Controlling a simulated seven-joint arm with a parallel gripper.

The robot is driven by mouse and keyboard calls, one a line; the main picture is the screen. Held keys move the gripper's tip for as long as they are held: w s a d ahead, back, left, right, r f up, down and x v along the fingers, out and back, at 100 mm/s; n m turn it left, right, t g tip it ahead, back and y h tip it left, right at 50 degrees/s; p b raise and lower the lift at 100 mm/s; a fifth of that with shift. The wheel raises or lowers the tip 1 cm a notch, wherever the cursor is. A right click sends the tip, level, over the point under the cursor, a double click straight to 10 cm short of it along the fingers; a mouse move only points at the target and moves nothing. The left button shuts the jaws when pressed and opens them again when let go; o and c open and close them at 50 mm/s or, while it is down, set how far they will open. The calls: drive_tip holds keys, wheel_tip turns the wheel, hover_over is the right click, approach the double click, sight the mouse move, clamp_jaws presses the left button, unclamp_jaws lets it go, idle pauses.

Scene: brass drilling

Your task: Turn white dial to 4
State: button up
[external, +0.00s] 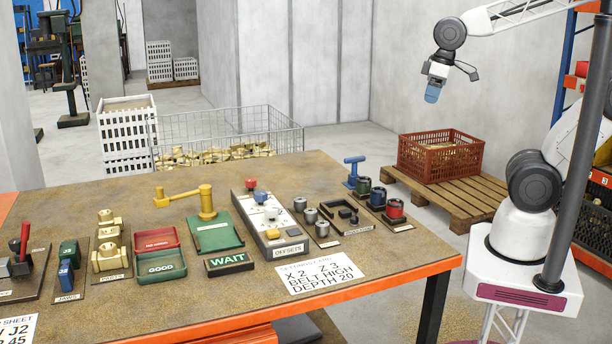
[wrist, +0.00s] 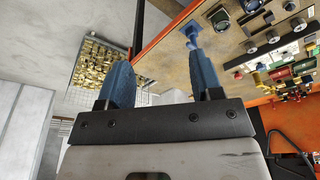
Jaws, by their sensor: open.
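A long grey panel labelled OFFSETS (external: 279,247) stands on the workbench in the external view. It carries a row of small knobs. The dial markings are too small to read, so I cannot tell any setting. My gripper (external: 432,93) hangs high at the upper right, well away from the panel, beyond the bench. In the wrist view my gripper (wrist: 160,65) has its two blue fingers apart, with nothing held between them.
Green, dark and red round pots (external: 395,210) and a blue T-handle (external: 354,170) stand right of the panel. A green base with a yellow lever (external: 206,205) stands left. A settings card (external: 318,274) lies in front. A red crate (external: 440,155) sits on a pallet behind.

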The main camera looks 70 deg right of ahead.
drive_tip(key=w+a+r+n, duration=0.1)
drive_tip(key=w+a+n, duration=0.4)
drive_tip(key=w+a, duration=0.45)
drive_tip(key=n+g, duration=0.3)
drive_tip(key=n, duration=1.2)
hover_over(271, 210)
wheel_tip(271, 210, down, 14)
drive_tip(key=shift+w+d+r, duration=0.1)
drive_tip(key=shift+f, duration=3.95)
drive_tip(key=c, duration=0.9)
drive_tip(key=shift+c, duration=0.2)
